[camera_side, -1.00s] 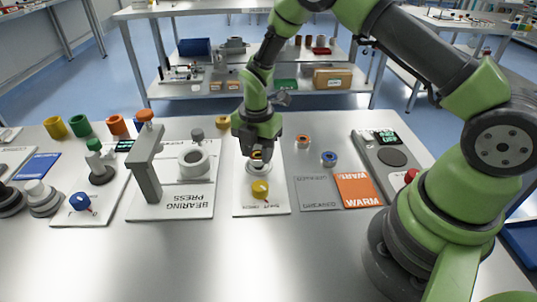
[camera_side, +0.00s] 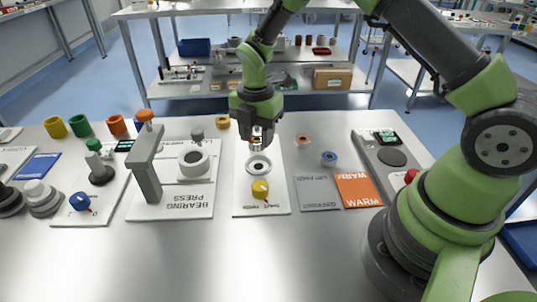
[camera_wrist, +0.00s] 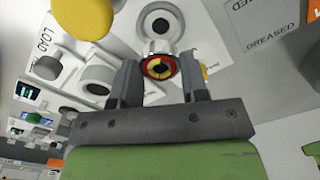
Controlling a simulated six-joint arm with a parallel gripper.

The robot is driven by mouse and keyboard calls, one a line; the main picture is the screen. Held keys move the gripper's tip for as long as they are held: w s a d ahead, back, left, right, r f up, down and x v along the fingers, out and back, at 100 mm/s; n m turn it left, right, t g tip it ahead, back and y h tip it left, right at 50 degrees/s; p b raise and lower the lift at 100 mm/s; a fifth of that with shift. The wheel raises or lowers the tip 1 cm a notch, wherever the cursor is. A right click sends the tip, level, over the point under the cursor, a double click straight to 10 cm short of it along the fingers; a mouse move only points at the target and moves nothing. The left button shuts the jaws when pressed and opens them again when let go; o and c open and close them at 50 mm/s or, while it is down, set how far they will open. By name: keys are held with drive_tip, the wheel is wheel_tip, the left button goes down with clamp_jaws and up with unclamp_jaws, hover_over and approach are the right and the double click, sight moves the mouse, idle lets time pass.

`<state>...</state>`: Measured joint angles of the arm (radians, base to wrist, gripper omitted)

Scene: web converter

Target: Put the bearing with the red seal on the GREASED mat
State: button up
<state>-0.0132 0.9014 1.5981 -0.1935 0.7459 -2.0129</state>
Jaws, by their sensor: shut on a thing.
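The bearing with the red seal (camera_wrist: 160,67) is a small metal ring with a red face and a yellowish inner ring. It is between the fingertips of my gripper (camera_wrist: 157,80), which is shut on it. In the side view my gripper (camera_side: 256,138) holds it above and just behind the round white seat (camera_side: 259,166) on a white plate, apart from the seat. The GREASED mat (camera_side: 318,192) is a grey, empty square to the right of that plate. It also shows in the wrist view (camera_wrist: 262,35), at the upper right.
The orange WARM mat (camera_side: 357,191) adjoins the grey mat on the right. An orange-marked bearing (camera_side: 303,142) and a blue-marked bearing (camera_side: 329,158) stand behind the mats. A yellow knob (camera_side: 260,188) is at the plate's front. The bearing press (camera_side: 150,165) stands left.

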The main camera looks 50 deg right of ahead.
wheel_tip(320, 180, up, 4)
hover_over(315, 191)
drive_tip(key=shift+f, duration=5.1)
drive_tip(key=shift+f, duration=0.15)
drive_tip(key=o, duration=1)
drive_tip(key=shift+c, duration=0.2)
